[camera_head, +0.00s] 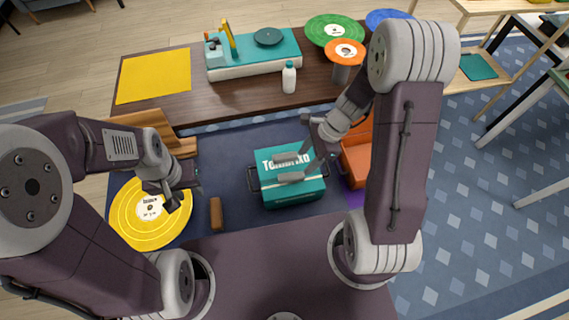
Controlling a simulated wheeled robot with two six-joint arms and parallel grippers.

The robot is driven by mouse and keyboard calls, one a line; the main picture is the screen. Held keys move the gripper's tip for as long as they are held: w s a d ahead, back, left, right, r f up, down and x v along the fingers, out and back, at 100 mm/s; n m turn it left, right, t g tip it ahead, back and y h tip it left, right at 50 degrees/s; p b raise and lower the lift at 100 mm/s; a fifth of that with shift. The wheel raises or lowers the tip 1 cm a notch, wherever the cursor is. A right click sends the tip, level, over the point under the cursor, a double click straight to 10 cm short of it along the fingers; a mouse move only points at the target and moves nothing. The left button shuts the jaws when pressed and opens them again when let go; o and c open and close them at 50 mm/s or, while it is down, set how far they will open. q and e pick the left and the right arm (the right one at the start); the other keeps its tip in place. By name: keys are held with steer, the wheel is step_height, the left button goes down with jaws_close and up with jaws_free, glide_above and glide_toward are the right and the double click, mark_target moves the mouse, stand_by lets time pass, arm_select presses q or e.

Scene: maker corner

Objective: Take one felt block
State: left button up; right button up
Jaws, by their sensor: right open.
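A small brown block (216,214), which may be a felt block, lies on the dark blue surface left of a teal box. The teal box (293,196) has pale lettering on its top and dark handles at its sides. My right gripper (286,167) is open and empty above the box, its two grey fingers spread apart. I cannot tell whether it touches the box. My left gripper (186,196) is over the right edge of a yellow disc, left of the brown block. Its fingers are small and partly hidden, so its opening is unclear.
The yellow disc (128,218) lies at the left. An orange bin (356,166) stands right of the teal box, partly behind my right arm. Behind, a brown table (190,103) holds a yellow sheet (153,75), a teal turntable (285,50), a white bottle (289,78) and coloured discs.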

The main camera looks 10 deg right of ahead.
mark_target(292, 176)
steer(key=shift+s+a+f+m+b, duration=0.25)
steer(key=shift+s+a+f+b, duration=0.05)
steer(key=shift+f, duration=0.15)
steer(key=shift+s+a+f+m+b, duration=0.25)
steer(key=shift+a+f, duration=0.05)
steer(key=shift+f, duration=0.1)
steer(key=shift+w+a+f, duration=0.15)
steer(key=shift+w+f, duration=0.05)
steer(key=shift+f, duration=0.25)
steer(key=shift+w+a+f, duration=0.15)
steer(key=shift+w+f, duration=0.05)
steer(key=shift+f, duration=0.25)
steer(key=shift+w+f, duration=0.1)
steer(key=shift+w, duration=0.05)
steer(key=x, duration=0.1)
steer(key=b+x, duration=0.1)
steer(key=x, duration=0.1)
steer(key=b+x, duration=0.1)
steer(key=shift+s+a+f, duration=0.25)
steer(key=shift+s+a, duration=0.05)
steer(key=shift+a, duration=0.2)
steer(key=shift+w+f, duration=0.1)
steer(key=shift+w, duration=0.05)
arm_select(q)
steer(key=shift+s+a+f, duration=0.1)
steer(key=shift+s+f, duration=0.15)
steer(key=shift+f, duration=0.35)
steer(key=shift+s+f, duration=0.2)
steer(key=shift+f, duration=0.4)
steer(key=shift+s, duration=0.1)
